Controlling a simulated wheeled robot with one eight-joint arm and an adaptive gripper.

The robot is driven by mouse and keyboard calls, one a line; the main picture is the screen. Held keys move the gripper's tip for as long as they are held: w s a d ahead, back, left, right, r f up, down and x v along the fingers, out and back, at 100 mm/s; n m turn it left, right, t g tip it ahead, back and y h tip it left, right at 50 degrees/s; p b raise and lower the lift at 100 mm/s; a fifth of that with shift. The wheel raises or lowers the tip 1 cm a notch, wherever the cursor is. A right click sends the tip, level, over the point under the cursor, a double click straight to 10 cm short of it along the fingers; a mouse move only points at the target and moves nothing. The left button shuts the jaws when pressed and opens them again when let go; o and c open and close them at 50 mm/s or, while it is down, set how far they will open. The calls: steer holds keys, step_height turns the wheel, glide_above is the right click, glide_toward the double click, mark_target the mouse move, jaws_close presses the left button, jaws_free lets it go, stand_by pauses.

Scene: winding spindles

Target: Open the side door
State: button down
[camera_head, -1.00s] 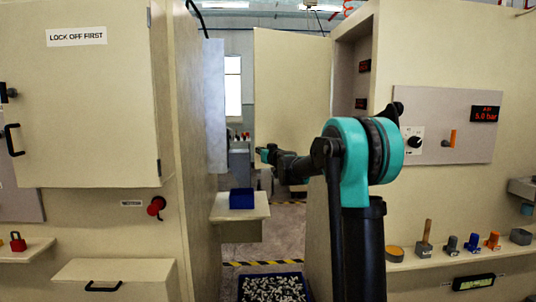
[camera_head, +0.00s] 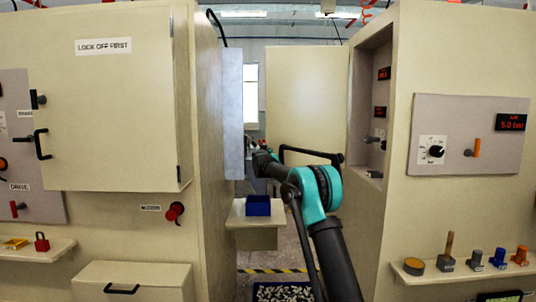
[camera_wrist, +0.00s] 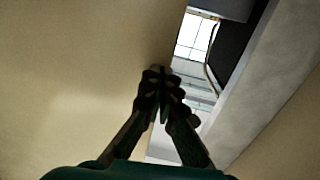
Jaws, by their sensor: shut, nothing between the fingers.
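A tall cream panel (camera_head: 305,90), which looks like the side door standing open, is in the gap between the two cabinets in the head view. A black bar (camera_head: 312,152) crosses its lower part; I cannot tell whether it is a handle or part of my arm. My gripper is at the far end of my arm in the head view, too small and dark to make out. In the wrist view my gripper (camera_wrist: 163,72) has its fingers together and empty. It is beside the edge of a broad cream surface (camera_wrist: 75,70); whether it touches is unclear.
A narrow shelf with a blue bin (camera_head: 258,205) is on the gap's left side, below a grey-blue panel (camera_head: 232,110). A tray of small parts (camera_head: 283,292) is on the floor.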

steer(key=shift+w+d, duration=0.2)
steer(key=shift+w, duration=2.05)
